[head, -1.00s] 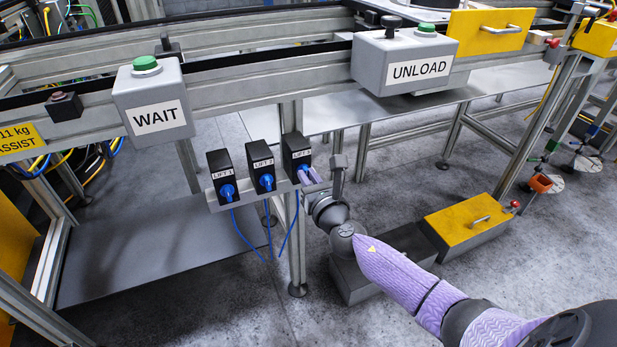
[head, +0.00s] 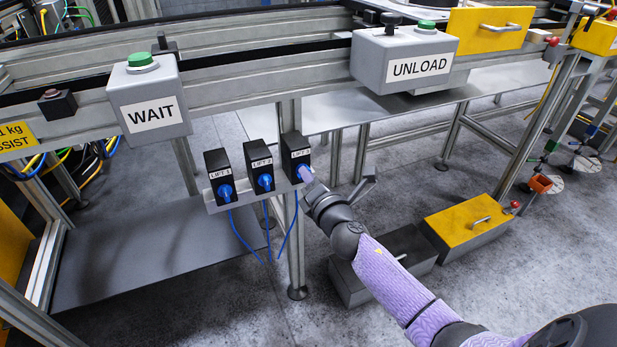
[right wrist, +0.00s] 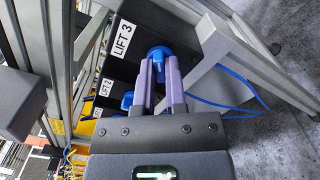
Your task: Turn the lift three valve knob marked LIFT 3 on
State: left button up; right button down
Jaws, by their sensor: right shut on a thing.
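The LIFT 3 valve (head: 295,153) is a black box with a white label, the rightmost of three on a grey bracket under the rail. Its blue knob (right wrist: 159,58) shows in the right wrist view between the fingertips. My right gripper (right wrist: 160,75) is shut on this knob, one purple finger on each side. In the head view the right gripper (head: 305,175) covers most of the knob. The LIFT 2 valve (head: 261,167) and the LIFT 1 valve (head: 219,177) stand to the left with their own blue knobs. My left gripper is not in view.
Grey boxes marked WAIT (head: 151,98) and UNLOAD (head: 407,58), with green buttons, hang on the rail above. Blue hoses (head: 289,228) run down from the valves beside a metal post. A yellow-lidded box (head: 467,224) stands on the floor at the right.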

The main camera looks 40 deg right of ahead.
pick_arm(q)
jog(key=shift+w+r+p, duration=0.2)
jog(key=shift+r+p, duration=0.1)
jog(key=shift+p, duration=0.1)
pick_arm(e)
jog(key=shift+f+m, duration=0.15)
jog(key=shift+m, duration=3.55)
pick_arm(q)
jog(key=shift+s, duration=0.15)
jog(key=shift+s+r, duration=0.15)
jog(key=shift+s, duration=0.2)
pick_arm(e)
jog(key=c, duration=0.7)
grip_release()
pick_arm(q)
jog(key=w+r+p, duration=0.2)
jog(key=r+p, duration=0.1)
pick_arm(e)
jog(key=v, duration=1)
jog(key=shift+d, duration=0.1)
